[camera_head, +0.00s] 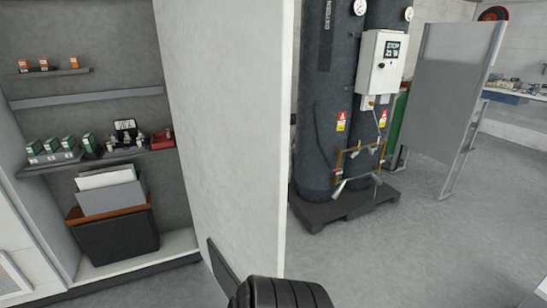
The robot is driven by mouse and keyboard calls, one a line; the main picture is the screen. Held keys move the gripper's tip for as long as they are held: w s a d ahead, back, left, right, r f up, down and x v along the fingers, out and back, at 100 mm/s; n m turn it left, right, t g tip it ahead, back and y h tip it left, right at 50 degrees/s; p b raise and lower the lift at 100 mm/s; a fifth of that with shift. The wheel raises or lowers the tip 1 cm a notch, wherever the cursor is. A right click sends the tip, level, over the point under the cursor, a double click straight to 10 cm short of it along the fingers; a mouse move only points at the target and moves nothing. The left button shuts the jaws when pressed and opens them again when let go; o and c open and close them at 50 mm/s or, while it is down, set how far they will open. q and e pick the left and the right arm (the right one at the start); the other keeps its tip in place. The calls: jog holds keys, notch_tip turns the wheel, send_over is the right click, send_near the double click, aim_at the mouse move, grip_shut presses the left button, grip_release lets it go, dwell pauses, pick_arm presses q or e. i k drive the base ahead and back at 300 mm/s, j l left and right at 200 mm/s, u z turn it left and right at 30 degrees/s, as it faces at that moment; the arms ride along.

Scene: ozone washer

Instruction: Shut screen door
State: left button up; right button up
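A tall metal-framed grey panel (450,88) stands upright at the right, angled to the view. It looks like a screen, and its post reaches the floor. A large white upright panel (232,120) runs down the middle, beside the shelf bay. I cannot tell for sure which of the two is the screen door. No handle shows on either. Nothing is seen touching the grey panel.
Dark tanks (325,100) with a white control box (383,62) stand on a dark pallet (340,207). A black ribbed shape (278,293) with a flat dark plate (222,264) is cut off below. Shelves (95,160) stand left. The right floor (430,250) is clear.

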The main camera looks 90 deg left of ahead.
aim_at(227, 64)
jog(key=i+j+u, duration=0.15)
jog(key=u, duration=0.3)
jog(key=i+u, duration=0.3)
jog(key=u, duration=0.2)
jog(key=i+u, duration=0.2)
jog(key=u, duration=0.25)
jog(key=i+l+u, duration=0.1)
jog(key=u, duration=0.35)
jog(key=i+l+u, duration=0.25)
jog(key=u, duration=0.2)
jog(key=i+l+u, duration=0.2)
jog(key=u, duration=0.3)
jog(key=i+u, duration=0.2)
jog(key=u, duration=0.25)
jog(key=i+l+u, duration=0.1)
jog(key=u, duration=0.4)
jog(key=i+l+u, duration=0.15)
jog(key=u, duration=0.3)
jog(key=i+l+u, duration=0.2)
jog(key=u, duration=0.25)
